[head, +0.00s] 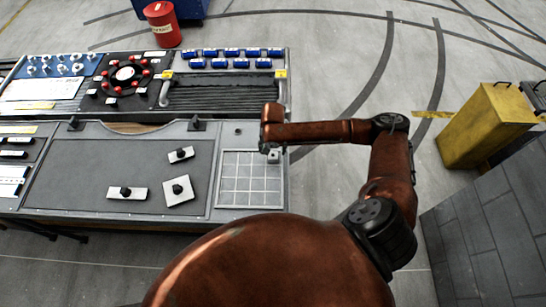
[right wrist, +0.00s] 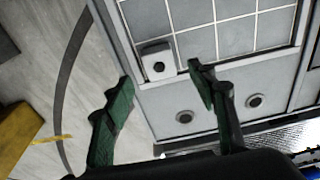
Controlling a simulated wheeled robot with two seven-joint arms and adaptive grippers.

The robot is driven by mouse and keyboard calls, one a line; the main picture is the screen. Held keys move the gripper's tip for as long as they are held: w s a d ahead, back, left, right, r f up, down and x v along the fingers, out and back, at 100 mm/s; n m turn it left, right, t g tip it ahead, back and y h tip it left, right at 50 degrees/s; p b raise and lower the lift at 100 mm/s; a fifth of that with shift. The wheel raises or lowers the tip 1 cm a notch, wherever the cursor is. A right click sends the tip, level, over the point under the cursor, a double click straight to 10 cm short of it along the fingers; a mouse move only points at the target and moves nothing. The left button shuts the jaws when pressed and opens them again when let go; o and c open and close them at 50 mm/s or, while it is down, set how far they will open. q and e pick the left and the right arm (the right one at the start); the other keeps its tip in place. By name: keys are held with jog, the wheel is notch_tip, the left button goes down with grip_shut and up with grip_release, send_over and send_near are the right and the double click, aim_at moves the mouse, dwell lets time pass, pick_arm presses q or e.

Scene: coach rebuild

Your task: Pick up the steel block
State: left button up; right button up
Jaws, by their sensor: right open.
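A small pale steel block (right wrist: 157,62) with a dark round spot on it sits at the corner of a white grid tray (right wrist: 237,22). In the head view the block (head: 274,156) shows small at the tray's upper right corner. My right gripper (right wrist: 160,76) is open, with its two green fingers apart on either side of the block in the picture. I cannot tell how high above the block the fingertips are. In the head view the right gripper (head: 267,147) is small and partly hidden by its own wrist. My left gripper is not in view.
Three pale plates with black knobs (head: 178,192) lie on the grey panel left of the grid. Handles (head: 281,93), blue cylinders (head: 231,52) and a red drum (head: 163,24) are farther back. A yellow bin (head: 487,125) stands right, across open floor.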

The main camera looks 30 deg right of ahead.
aim_at(273, 155)
notch_tip(273, 155, down, 5)
jog(key=shift+w+d+r, duration=0.1)
jog(key=shift+w, duration=0.05)
jog(key=shift+c, duration=0.6)
grip_shut()
